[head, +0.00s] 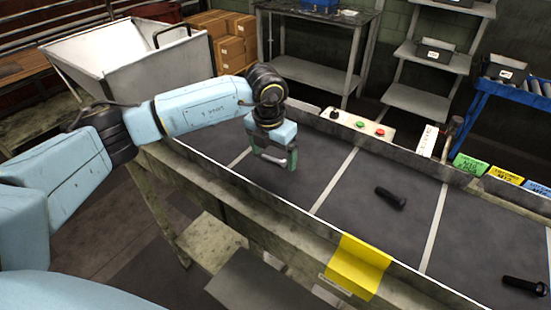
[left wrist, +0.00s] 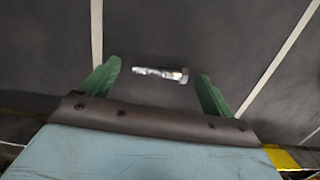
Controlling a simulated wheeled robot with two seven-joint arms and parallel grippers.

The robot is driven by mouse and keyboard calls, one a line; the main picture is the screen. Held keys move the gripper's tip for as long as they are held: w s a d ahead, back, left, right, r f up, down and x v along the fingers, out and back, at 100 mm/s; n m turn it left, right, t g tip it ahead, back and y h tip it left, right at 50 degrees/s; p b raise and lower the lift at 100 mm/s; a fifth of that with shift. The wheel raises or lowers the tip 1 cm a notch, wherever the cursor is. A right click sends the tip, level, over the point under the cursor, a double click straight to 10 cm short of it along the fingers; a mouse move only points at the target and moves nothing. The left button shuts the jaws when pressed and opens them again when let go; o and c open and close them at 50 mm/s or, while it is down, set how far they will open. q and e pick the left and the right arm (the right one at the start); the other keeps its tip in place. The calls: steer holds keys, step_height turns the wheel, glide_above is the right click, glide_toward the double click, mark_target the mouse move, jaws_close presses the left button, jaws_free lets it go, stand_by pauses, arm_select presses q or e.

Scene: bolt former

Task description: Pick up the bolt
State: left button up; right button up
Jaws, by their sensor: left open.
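My left gripper (head: 275,160) is open above the dark belt in the head view, between two white stripes. In the left wrist view its two green fingers (left wrist: 157,88) stand wide apart. A silver bolt (left wrist: 160,74) lies on the belt there, crosswise between the fingertips in the picture, its head to the right. The gripper is not closed on it; whether the fingers touch it cannot be told. A black bolt (head: 390,197) lies in the section to the right. My right gripper is not in view.
Another black bolt (head: 525,287) lies at the lower right. A control box with buttons (head: 357,124) sits on the belt's far edge, and a yellow sheet (head: 356,267) hangs on the near rail. Green, yellow and blue labels (head: 471,164) line the far right edge. A white hopper (head: 130,55) stands behind.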

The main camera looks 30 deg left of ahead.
arm_select(q)
steer(key=c, duration=1.2)
steer(key=shift+r, duration=0.15)
